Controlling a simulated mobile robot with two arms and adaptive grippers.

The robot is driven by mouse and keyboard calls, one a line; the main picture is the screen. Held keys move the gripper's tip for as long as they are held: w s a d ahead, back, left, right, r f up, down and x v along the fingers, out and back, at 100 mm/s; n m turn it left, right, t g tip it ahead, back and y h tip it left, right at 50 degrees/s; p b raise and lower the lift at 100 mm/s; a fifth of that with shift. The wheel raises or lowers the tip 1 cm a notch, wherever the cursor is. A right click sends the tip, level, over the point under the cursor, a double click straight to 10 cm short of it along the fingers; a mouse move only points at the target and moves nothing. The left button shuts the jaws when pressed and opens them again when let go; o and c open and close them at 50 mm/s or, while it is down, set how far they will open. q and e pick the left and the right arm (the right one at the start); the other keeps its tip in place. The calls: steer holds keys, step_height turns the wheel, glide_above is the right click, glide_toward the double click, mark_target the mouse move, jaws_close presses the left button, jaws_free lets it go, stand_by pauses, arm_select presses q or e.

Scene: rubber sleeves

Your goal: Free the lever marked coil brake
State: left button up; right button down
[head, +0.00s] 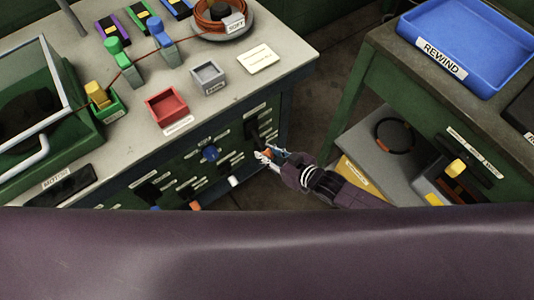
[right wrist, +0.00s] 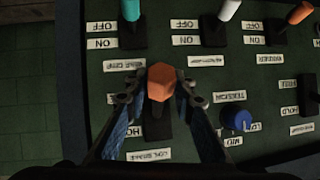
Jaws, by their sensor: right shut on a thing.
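An orange six-sided lever handle (right wrist: 161,81) stands out from the green panel (right wrist: 82,122) in the right wrist view. Its dark base is below it, beside a label (right wrist: 148,155) that seems to read coil brake, upside down and small. My right gripper (right wrist: 160,86) is shut on this handle, with one finger on each side. In the head view the right gripper (head: 268,155) is at the right end of the bench's front panel (head: 215,150). The handle is mostly hidden there by the fingers. My left gripper is in neither view.
Other levers share the panel: teal (right wrist: 131,12), white (right wrist: 229,10) and another orange one (right wrist: 299,13). A blue knob (right wrist: 238,120) is close to the right finger. A side table with a blue rewind tray (head: 465,45) stands at the right, with floor between.

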stand_by(0.4)
steer(key=c, duration=1.6)
jaws_free()
steer(key=shift+w, duration=0.1)
steer(key=shift+a, duration=0.1)
steer(key=v, duration=1.2)
steer(key=shift+f, duration=0.1)
